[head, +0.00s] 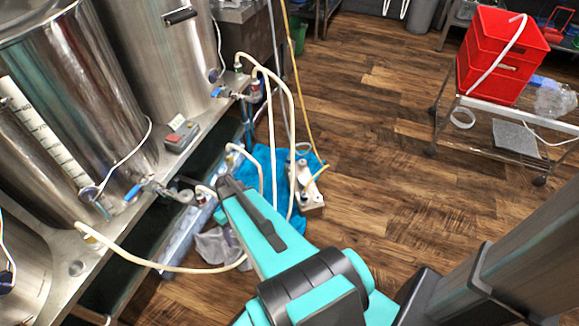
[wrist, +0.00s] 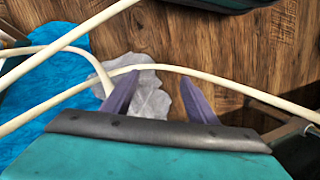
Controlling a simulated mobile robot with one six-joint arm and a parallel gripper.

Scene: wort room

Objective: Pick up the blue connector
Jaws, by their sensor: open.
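My gripper (wrist: 157,98) is open in the wrist view, its two purple fingers apart with nothing clearly held between them. A cream hose crosses just at or beyond the fingertips; I cannot tell whether it touches them. In the head view my teal arm reaches toward the tank bench, and its far end hides part of the area there. I cannot make out a blue connector for certain. Small blue fittings show on the tank outlets, one at the front tank (head: 133,192) and one at the rear tank (head: 217,91).
Cream hoses (head: 273,140) loop from the bench to the floor. A blue cloth (wrist: 25,110), clear plastic (wrist: 150,100) and a white power strip (head: 308,187) lie below. A wire cart with red crates (head: 497,60) stands right. Wooden floor (head: 370,150) between is open.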

